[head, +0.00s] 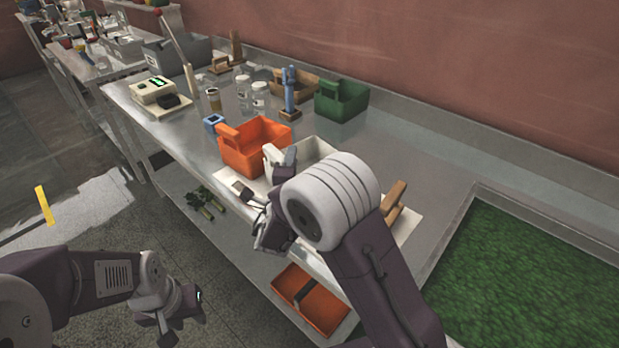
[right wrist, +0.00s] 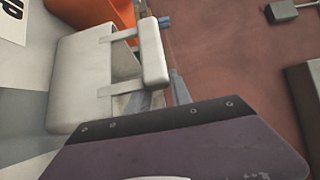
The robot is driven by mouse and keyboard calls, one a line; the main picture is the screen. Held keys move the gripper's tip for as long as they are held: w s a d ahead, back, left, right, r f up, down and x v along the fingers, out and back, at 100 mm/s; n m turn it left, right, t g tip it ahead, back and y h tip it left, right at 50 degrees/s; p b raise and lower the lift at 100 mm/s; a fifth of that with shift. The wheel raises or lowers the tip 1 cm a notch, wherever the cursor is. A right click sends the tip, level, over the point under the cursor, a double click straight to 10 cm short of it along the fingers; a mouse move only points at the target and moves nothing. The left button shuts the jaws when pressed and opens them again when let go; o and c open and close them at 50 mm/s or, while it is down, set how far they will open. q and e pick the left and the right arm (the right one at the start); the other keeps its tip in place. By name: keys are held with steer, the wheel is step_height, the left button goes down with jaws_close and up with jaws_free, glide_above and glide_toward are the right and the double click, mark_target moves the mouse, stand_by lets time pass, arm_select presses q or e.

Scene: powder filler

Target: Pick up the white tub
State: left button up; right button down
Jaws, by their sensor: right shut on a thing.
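The white tub (head: 315,147) is beside the orange tub on the bench, partly hidden by my right arm. In the right wrist view the white tub (right wrist: 75,80) fills the left side, with its bar handle (right wrist: 153,50) standing out on two arms. My right gripper (head: 284,160) is at the tub's handle side and shut on the handle; the fingers are mostly hidden in the wrist view. I cannot tell whether the tub's base touches the bench. My left gripper (head: 190,305) hangs low over the floor, away from the bench; its jaw opening is unclear.
The orange tub (head: 255,145) stands close left of the white tub. A green tub (head: 341,101), jars (head: 260,94) and a blue-handled tool (head: 290,88) are behind. A scale (head: 155,92) is far left. A green-filled basin (head: 530,270) is at right. An orange tray (head: 312,302) sits below.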

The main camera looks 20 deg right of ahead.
steer(key=s+d+r+p, duration=0.1)
steer(key=s+d+r, duration=0.6)
steer(key=r, duration=0.4)
steer(key=shift+s+d, duration=0.4)
steer(key=shift+s, duration=0.5)
